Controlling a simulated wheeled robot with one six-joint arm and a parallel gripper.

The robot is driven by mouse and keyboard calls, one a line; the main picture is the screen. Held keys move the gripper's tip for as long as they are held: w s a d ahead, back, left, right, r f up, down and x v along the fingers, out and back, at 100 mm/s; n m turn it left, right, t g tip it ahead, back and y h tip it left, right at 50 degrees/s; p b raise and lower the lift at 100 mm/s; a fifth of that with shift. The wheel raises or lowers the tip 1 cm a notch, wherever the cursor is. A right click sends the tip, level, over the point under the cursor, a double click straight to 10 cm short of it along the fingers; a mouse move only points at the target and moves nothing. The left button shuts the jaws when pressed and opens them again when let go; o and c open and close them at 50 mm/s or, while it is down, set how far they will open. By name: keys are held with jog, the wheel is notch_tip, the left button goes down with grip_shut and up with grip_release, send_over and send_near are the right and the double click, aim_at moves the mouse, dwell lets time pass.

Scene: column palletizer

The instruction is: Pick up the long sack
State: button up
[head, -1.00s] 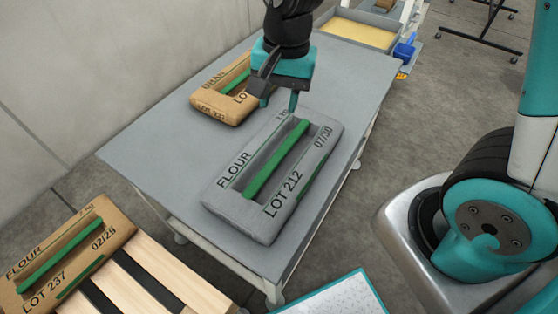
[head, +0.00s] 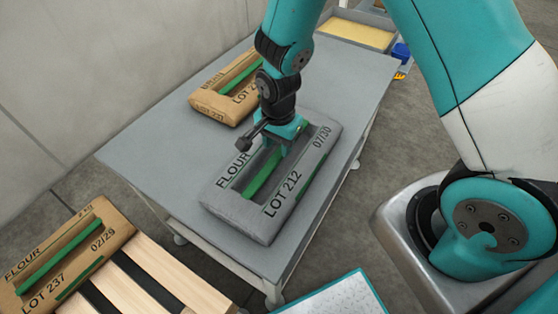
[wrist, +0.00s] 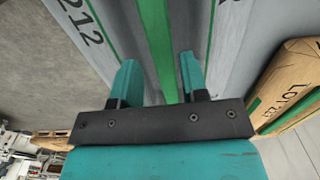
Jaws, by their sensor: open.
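The long grey sack (head: 240,210), marked FLOUR and LOT 212, lies flat on the grey table. A green strip (head: 258,178) runs lengthwise along the recess in its top. My gripper (head: 275,150) points down over the far half of the sack, close to the strip and hiding part of it. In the wrist view my gripper (wrist: 157,80) is open, with its two teal fingers on either side of the green strip (wrist: 158,45). The grey sack (wrist: 110,30) fills much of that view. I cannot tell whether the fingertips touch it.
A shorter brown sack (head: 215,103) lies on the table (head: 150,150) behind, and shows in the wrist view (wrist: 290,75). Another brown sack (head: 95,225) lies on a wooden pallet (head: 185,275) at front left. A yellow-filled tray (head: 355,34) stands at the back.

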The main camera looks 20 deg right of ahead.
aim_at(278, 153)
notch_tip(278, 153, down, 5)
jog(key=shift+w+f+p, duration=0.15)
jog(key=shift+p, duration=0.2)
grip_shut()
jog(key=shift+w, duration=0.1)
